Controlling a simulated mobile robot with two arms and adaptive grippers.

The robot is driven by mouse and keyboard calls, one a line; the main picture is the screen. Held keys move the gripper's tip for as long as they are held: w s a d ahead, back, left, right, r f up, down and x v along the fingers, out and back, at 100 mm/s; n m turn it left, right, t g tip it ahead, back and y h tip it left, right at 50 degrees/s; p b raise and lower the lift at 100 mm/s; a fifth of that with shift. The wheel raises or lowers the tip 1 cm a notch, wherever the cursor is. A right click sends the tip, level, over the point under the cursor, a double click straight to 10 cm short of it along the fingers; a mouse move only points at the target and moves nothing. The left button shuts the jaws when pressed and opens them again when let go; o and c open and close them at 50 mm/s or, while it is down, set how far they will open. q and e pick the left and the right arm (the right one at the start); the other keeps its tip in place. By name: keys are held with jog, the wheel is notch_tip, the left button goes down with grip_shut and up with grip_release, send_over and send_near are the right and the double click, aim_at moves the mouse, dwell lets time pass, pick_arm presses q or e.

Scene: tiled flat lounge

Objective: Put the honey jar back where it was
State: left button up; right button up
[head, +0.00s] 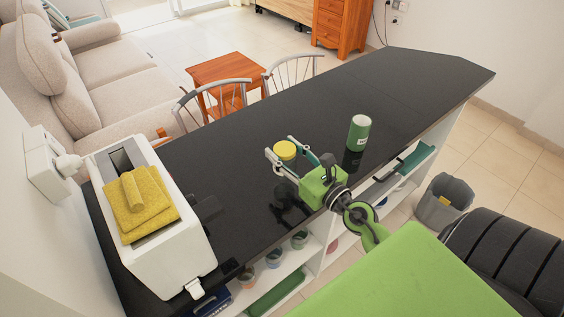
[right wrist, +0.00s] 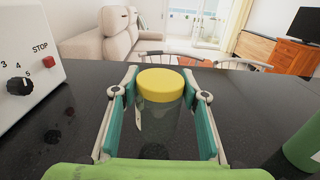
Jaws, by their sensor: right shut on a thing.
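The honey jar is a clear jar with a yellow lid (head: 285,150). It is upright over the black counter (head: 300,105), near its middle. My right gripper (head: 279,148) reaches in from the counter's shelf side and is shut on the jar, with one finger on each side. In the right wrist view the jar (right wrist: 158,128) stands between the teal finger pads, its lid at the fingertips. I cannot tell whether its base touches the counter. My left gripper is not in view.
A green can (head: 359,134) stands on the counter to the right of the jar. A white toaster (head: 182,245) with a yellow cloth (head: 150,205) on top is at the left end. Chairs (head: 215,97) line the far side. The counter's right part is clear.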

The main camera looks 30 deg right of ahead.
jog(key=shift+w+a+f, duration=0.15)
jog(key=shift+w+f, duration=0.1)
jog(key=shift+f, duration=0.05)
notch_tip(320, 180, down, 3)
jog(key=b, duration=0.2)
jog(key=shift+w+f+b, duration=0.1)
jog(key=shift+f+b, duration=0.05)
jog(key=shift+b, duration=0.25)
jog(key=shift+f, duration=0.2)
jog(key=o, duration=1.2)
jog(key=shift+r, duration=0.1)
